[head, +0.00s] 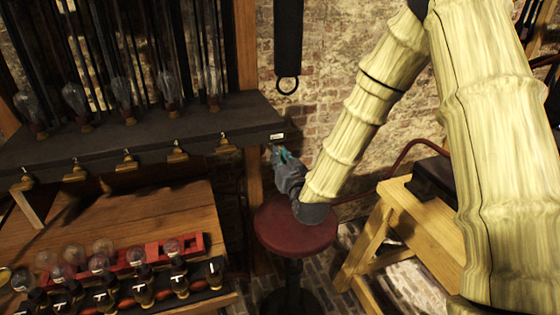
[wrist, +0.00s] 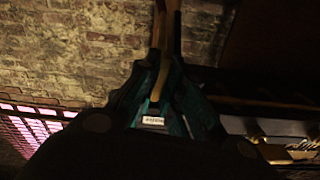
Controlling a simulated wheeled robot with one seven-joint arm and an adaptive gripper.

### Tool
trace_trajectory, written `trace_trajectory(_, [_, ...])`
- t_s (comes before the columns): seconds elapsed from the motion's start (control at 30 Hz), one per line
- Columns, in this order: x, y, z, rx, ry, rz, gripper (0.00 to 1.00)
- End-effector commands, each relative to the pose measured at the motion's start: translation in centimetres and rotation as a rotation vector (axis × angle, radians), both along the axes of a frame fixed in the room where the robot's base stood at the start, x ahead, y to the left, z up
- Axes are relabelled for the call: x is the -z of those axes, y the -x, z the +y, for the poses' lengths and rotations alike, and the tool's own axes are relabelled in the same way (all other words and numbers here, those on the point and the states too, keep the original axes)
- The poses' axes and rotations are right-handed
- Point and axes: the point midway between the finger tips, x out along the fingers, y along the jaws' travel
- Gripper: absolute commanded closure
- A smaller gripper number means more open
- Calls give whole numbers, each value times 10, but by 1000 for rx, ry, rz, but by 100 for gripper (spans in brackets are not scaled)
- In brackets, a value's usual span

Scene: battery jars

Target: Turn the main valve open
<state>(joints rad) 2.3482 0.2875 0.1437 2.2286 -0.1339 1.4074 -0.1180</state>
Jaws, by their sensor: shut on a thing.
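My gripper (head: 279,152), with teal fingers, is at the right end of the dark shelf, just below a small white label (head: 277,136). In the wrist view the fingers (wrist: 166,40) come together around a thin tan piece (wrist: 163,75), which I take to be the main valve's handle. The label also shows between the fingers in the wrist view (wrist: 153,121). The valve's body is hidden by the gripper, and its turn angle cannot be told.
Several brass valves, one of them near the gripper (head: 225,146), line the front of the dark shelf (head: 110,145). A red round stool (head: 295,228) is below my arm. A wooden trestle (head: 420,215) stands to the right. Bulbs in a red rack (head: 190,243) sit at lower left.

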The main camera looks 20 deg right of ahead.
Motion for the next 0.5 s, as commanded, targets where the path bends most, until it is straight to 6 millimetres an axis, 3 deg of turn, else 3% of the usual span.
trace_trajectory(0.5, [2,1,0,0,177,-1,100])
